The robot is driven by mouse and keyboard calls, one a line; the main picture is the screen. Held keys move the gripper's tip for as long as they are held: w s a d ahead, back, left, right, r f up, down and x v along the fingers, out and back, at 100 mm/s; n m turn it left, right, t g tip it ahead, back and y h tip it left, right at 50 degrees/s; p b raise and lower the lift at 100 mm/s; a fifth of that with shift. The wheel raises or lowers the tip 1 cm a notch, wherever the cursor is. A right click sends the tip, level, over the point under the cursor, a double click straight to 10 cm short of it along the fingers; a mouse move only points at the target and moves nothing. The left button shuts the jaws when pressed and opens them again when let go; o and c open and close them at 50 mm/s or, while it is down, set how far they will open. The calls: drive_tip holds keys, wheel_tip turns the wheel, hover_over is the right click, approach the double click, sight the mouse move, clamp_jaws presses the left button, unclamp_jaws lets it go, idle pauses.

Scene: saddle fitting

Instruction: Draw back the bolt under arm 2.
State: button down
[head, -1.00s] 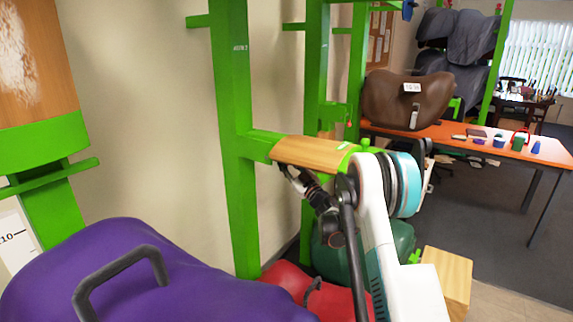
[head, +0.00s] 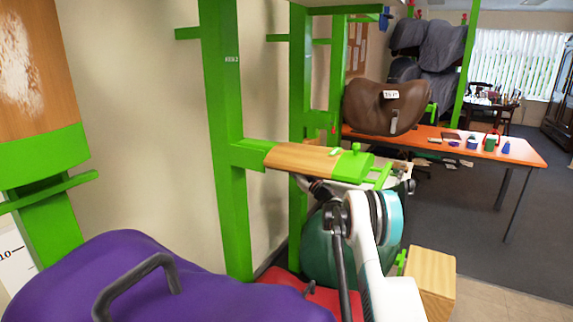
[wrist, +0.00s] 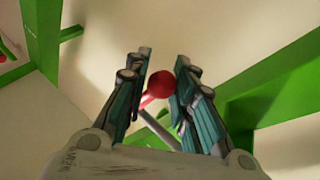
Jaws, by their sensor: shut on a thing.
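The saddle arm (head: 310,160) has a wooden top and juts right from a green post (head: 225,120) whose small label is too blurred to read surely. My gripper (wrist: 163,85) is under this arm, its fingers mostly hidden in the head view. In the wrist view a red ball knob, the bolt's knob (wrist: 158,84), sits between the two fingertips, and my gripper is shut on it. A grey rod (wrist: 158,128) shows below the knob. How far the bolt is drawn cannot be told.
A purple saddle (head: 190,285) with a dark handle fills the lower left. A green saddle (head: 318,250) and a wooden block (head: 430,280) stand low near my arm.

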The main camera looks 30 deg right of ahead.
drive_tip(key=shift+a, duration=0.1)
drive_tip(key=c, duration=1.4)
unclamp_jaws()
drive_tip(key=v, duration=1.2)
